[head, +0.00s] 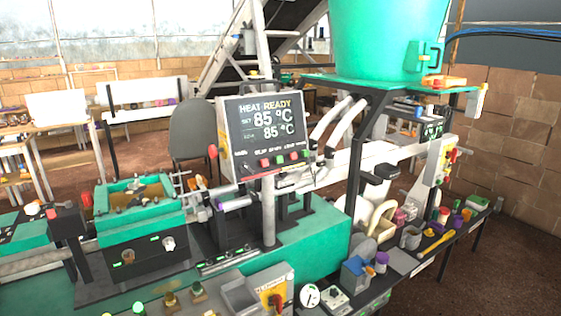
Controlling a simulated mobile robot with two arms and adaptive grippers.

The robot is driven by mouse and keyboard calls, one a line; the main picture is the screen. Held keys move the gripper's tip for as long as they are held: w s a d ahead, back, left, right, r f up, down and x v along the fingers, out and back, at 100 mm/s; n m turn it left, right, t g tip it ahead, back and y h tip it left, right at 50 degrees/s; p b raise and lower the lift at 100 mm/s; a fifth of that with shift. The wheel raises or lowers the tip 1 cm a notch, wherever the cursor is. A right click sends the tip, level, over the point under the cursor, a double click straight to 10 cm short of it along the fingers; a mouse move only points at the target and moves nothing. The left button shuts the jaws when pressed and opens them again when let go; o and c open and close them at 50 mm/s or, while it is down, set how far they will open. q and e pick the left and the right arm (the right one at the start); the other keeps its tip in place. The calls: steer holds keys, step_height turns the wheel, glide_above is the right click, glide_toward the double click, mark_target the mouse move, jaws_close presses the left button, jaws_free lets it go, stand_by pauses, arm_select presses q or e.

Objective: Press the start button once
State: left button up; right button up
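A control panel (263,127) stands on a post in the middle of the head view. Its screen reads "HEAT READY", with 85 °C on both lines. A row of small buttons runs below the screen, among them a red button (265,163) and a green button (279,160). A red knob (213,151) sticks out at the panel's left side. A bright green round button (138,308) shows low at the left. The labels are too small to read, so I cannot tell which is the start button. Neither gripper is in view.
The green machine bed (310,242) fills the lower middle. A large green hopper (385,40) stands above at the right. A side bench at the right holds cups and a yellow tool (438,243). A grey chair (192,132) stands behind. Brown floor (500,270) is free at the right.

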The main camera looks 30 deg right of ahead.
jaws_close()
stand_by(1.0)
